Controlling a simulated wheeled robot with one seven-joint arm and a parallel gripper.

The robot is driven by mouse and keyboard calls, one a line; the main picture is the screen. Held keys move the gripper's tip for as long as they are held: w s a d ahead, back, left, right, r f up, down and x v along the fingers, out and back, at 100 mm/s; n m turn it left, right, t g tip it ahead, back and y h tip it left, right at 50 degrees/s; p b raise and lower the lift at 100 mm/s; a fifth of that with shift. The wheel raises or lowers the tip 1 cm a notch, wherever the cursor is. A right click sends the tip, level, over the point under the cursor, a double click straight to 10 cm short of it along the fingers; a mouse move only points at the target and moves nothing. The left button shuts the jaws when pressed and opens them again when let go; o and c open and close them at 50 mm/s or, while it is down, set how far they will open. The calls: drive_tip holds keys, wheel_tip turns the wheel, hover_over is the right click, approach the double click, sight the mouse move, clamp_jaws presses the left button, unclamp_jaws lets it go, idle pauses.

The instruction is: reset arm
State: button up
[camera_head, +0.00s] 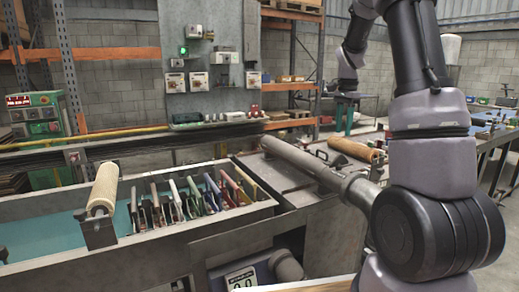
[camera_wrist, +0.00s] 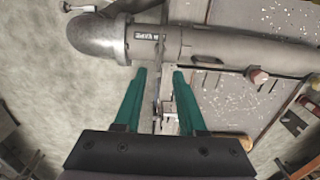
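My gripper (camera_wrist: 158,78) is open and empty in the wrist view, its two teal fingers apart with a grey pipe and a machine edge behind the gap. In the head view my gripper (camera_head: 348,118) shows small beyond the metal machine, its teal fingers pointing down. My arm rises on the right side of the head view and bends over at the top. One beige mesh tube (camera_head: 103,188) is tilted on a bracket at the left of the trough. Another tan mesh tube (camera_head: 355,150) lies on the machine top at right, partly near my arm.
A long metal trough (camera_head: 150,252) holds a row of coloured-handled tools (camera_head: 205,192). A thick grey pipe (camera_head: 300,160) crosses the machine top (camera_head: 270,176). A workbench (camera_head: 495,130) with small items stands at right. Orange shelving (camera_head: 295,85) is at the back.

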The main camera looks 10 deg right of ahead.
drive_tip(key=s+a+r+n+t+y, duration=0.1)
drive_tip(key=s+a+r+n+t, duration=0.15)
drive_tip(key=s+a+r, duration=0.35)
drive_tip(key=s+a+r+n+t, duration=0.25)
drive_tip(key=s+a+r, duration=0.2)
drive_tip(key=s, duration=0.35)
drive_tip(key=s+a+n+t, duration=0.1)
drive_tip(key=s+a+n, duration=0.1)
drive_tip(key=s, duration=0.4)
drive_tip(key=s+a+r+n+t, duration=0.1)
drive_tip(key=s+a+n, duration=0.1)
drive_tip(key=s, duration=0.5)
drive_tip(key=shift+a+n+y, duration=0.4)
drive_tip(key=shift+a, duration=0.05)
drive_tip(key=shift+o, duration=0.4)
